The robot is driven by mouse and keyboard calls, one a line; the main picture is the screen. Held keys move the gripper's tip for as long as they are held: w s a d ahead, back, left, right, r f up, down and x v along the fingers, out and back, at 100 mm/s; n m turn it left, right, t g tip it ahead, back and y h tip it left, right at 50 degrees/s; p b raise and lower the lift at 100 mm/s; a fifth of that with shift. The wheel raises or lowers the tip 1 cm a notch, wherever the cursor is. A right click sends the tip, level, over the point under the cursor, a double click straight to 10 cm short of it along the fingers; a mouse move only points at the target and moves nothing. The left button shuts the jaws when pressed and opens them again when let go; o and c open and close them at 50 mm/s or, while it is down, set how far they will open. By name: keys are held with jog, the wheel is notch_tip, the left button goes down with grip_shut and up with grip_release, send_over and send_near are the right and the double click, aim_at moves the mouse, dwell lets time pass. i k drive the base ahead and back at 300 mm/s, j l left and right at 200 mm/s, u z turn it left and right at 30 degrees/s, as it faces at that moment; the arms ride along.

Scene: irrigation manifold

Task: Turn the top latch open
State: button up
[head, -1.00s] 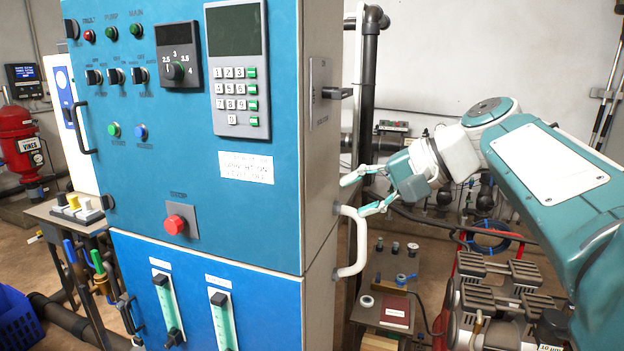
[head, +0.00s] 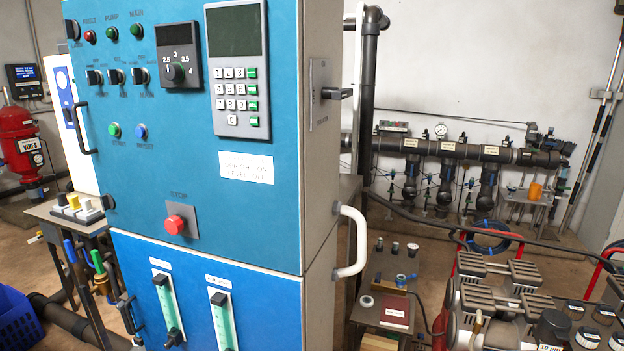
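The top latch (head: 337,93) is a dark lever on a grey plate (head: 319,94), high on the right side face of the blue cabinet (head: 180,60). Its lever sticks out level to the right, away from the plate. I cannot tell from this view how far it is turned. My gripper and arm are not in view, and nothing touches the latch.
A white D-shaped handle (head: 352,242) juts from the cabinet's side below the latch. A dark vertical pipe (head: 368,100) stands behind. A ribbed machine (head: 500,295) and a small table (head: 392,290) fill the lower right. Space right of the latch is clear.

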aim_at(72, 27)
jog(key=u, duration=1.45)
jog(key=i+j, duration=0.25)
jog(key=i, duration=0.2)
jog(key=i+j, duration=0.2)
jog(key=i, duration=0.2)
jog(key=j+u, duration=0.05)
